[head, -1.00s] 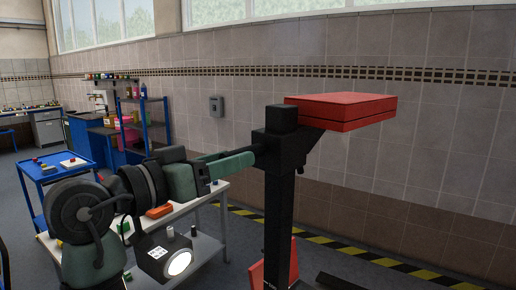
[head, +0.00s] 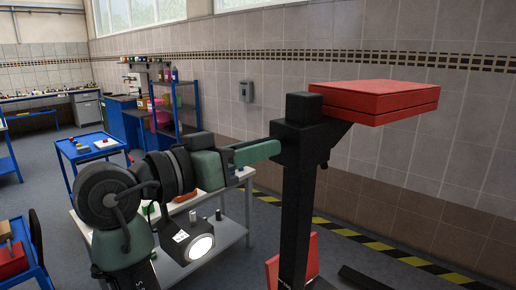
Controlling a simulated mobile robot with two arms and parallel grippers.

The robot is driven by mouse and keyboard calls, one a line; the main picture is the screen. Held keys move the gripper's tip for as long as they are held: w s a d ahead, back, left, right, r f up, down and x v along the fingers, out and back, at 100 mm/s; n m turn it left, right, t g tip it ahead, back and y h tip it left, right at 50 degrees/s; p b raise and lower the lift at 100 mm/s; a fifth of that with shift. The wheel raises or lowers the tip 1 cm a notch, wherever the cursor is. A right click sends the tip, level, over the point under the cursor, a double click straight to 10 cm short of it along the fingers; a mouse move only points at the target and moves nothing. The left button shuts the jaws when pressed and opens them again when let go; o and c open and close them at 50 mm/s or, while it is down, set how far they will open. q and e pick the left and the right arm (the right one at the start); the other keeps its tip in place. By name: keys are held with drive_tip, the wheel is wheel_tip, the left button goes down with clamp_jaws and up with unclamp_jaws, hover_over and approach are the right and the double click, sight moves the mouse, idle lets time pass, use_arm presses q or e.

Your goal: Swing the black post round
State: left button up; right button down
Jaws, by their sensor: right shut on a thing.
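The black post (head: 297,215) stands upright at the centre right. A black block (head: 299,145) is around its top, with an arm out to the right under a thick red pad (head: 375,99). My right gripper (head: 274,149) comes in from the left with its green fingers level, at the left side of the block. It is shut on a part of the post there. The fingertips and the gripped part are mostly hidden. My left gripper is out of view.
A light table (head: 228,230) with small items stands behind my arm. A blue trolley (head: 72,150) and a blue shelf (head: 176,110) are farther left. Red parts (head: 312,258) are by the post's foot. The tiled wall is behind, with a yellow-black floor stripe (head: 400,255) along it.

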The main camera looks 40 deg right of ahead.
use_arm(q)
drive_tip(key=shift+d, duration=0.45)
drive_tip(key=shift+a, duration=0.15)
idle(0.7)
use_arm(e)
drive_tip(key=shift+d, duration=0.1)
